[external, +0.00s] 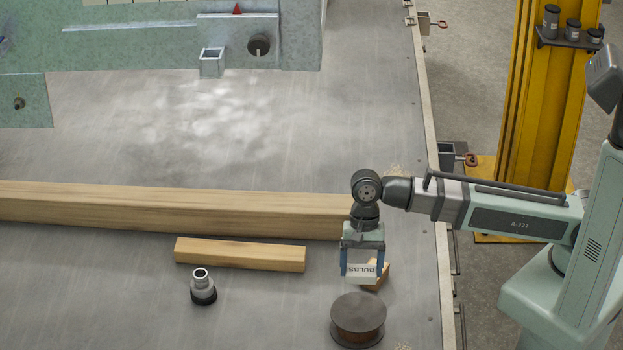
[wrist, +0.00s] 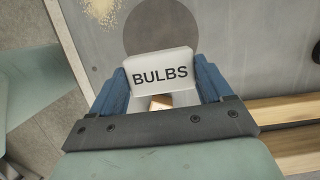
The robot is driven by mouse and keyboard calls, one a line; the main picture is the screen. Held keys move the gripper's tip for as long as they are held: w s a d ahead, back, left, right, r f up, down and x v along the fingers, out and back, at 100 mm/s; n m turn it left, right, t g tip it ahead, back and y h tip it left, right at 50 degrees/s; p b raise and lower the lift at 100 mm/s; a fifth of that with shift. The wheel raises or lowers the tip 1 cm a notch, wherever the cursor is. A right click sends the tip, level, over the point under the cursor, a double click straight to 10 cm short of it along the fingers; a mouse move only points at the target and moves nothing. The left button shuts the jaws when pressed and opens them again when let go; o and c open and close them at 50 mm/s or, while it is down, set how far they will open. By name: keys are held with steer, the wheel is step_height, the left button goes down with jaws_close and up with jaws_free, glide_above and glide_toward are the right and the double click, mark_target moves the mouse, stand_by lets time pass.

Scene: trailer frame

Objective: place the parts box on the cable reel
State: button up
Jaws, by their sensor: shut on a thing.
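The parts box is a small white box marked BULBS (external: 362,272), and its lettering appears upside down in the external view. My gripper (external: 363,268) points down and is shut on it, with a blue finger on each side. In the wrist view the box (wrist: 161,70) sits between the fingers. The cable reel (external: 358,318) is a brown, round, flat-topped drum on the table, with nothing on it. The box appears just beyond the reel in the external view, apart from it. In the wrist view the reel's top (wrist: 175,27) is partly hidden behind the box.
A small wooden block (external: 377,275) lies behind the box. A short wooden bar (external: 240,254), a long beam (external: 180,210) and a metal fitting with a black base (external: 203,288) are to the left. The table's right edge (external: 445,290) is close to the reel.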

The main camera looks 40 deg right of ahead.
steer(key=shift+f, duration=4.35)
steer(key=o, duration=1)
steer(key=shift+f, duration=0.1)
steer(key=shift+c, duration=0.2)
steer(key=v, duration=1.2)
steer(key=shift+a, duration=0.1)
